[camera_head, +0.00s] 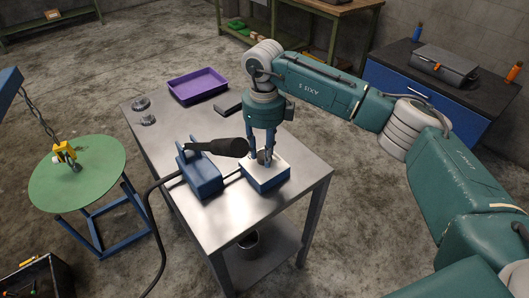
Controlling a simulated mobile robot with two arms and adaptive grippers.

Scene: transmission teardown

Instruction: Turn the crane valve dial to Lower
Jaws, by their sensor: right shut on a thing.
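The valve box (266,183), blue with a white top plate, sits near the right front edge of the metal table. A small grey dial (264,158) stands on its top. My right gripper (264,155) points straight down over the box, its fingers closed around the dial and partly hiding it. I cannot read any marks on the top plate, so the dial's setting is unclear. My left gripper is not in view.
A blue pump (203,182) with a black-gripped lever stands left of the box, close to my right gripper. A purple tray (197,85) and a dark flat block lie farther back. A chain hook (66,153) hangs over the round green table (50,188).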

